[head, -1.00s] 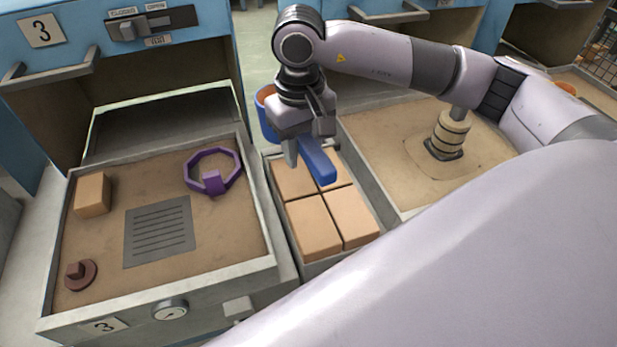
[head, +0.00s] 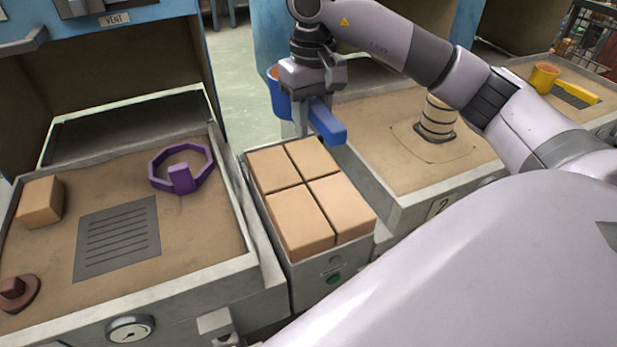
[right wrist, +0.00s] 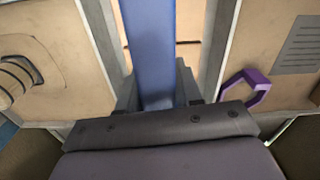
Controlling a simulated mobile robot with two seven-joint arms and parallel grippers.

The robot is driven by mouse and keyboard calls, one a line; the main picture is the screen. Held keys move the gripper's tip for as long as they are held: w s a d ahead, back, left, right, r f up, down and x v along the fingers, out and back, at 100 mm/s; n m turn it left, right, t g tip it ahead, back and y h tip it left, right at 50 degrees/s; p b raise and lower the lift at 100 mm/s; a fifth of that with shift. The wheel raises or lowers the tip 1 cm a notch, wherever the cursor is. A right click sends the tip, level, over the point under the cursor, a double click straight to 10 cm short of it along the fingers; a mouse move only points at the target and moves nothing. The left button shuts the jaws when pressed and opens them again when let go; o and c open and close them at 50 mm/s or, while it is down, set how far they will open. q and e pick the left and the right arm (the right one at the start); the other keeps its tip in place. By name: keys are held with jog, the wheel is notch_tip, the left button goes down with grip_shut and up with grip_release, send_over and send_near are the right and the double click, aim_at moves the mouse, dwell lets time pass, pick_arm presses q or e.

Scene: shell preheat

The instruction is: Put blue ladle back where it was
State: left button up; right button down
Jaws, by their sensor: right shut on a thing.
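The blue ladle (head: 328,123) is in my right gripper (head: 304,118), its handle sticking out toward the front and its cup (head: 278,92) behind the fingers. The ladle hangs above the far end of a narrow bin of tan blocks, apart from the blocks. In the right wrist view the blue handle (right wrist: 150,45) runs between the two fingers (right wrist: 158,98). The fingers are shut on the handle. My left gripper is not in view.
The bin of tan blocks (head: 334,266) stands between two sand trays. The left tray (head: 200,245) holds a purple ring (head: 157,183), a tan block (head: 40,202), a grey grille and a brown knob. The right tray holds a banded post (head: 437,120). A yellow ladle (head: 545,77) lies farther right.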

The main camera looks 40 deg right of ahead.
notch_tip(320, 180, down, 13)
jog(key=shift+f+b, duration=0.2)
jog(key=shift+b, duration=0.15)
jog(key=shift+f, duration=0.1)
jog(key=shift+f, duration=0.1)
jog(key=c, duration=0.8)
grip_release()
jog(key=shift+f, duration=0.1)
jog(key=shift+o, duration=0.2)
jog(key=shift+r, duration=0.5)
notch_tip(320, 180, up, 11)
jog(key=shift+r+p, duration=0.2)
jog(key=shift+p, duration=0.15)
jog(key=shift+s, duration=0.1)
